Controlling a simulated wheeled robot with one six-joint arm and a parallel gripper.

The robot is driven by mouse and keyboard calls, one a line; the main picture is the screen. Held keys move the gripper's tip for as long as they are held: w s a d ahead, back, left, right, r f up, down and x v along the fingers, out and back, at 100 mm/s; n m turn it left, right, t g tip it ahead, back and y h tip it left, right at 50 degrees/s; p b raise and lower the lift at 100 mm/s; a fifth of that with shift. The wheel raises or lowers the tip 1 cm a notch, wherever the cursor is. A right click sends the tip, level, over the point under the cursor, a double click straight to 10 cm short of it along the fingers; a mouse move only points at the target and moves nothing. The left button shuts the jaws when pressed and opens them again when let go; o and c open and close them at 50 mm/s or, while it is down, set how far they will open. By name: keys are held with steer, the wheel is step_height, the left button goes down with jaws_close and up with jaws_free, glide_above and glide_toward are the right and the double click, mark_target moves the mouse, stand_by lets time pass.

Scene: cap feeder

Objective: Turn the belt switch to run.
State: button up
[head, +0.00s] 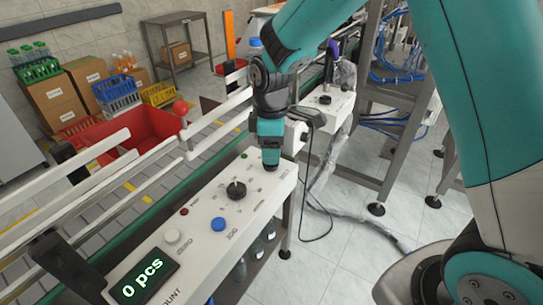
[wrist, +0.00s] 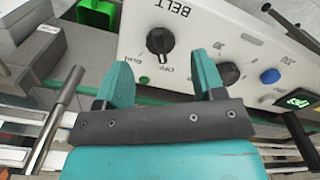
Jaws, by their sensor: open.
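The belt switch is a black round knob (wrist: 160,41) on a white panel, under the word BELT in the wrist view. Its white mark points down toward the OFF label; the RUN label is to the lower left. My gripper (wrist: 162,62) is open, its two teal fingers apart and empty. The knob shows beyond the gap between the fingertips; I cannot tell how far. In the head view my gripper (head: 270,163) is over the far part of the control panel (head: 200,236) and hides the belt switch.
A second black knob (head: 236,189), a blue button (head: 218,224), a white button (head: 172,235) and a counter display (head: 143,279) reading 0 pcs sit on the panel. A conveyor rail (head: 150,165) runs along its left. A red bin (head: 135,135) stands beyond.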

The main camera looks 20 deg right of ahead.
steer(key=shift+f, duration=1.95)
steer(key=c, duration=0.9)
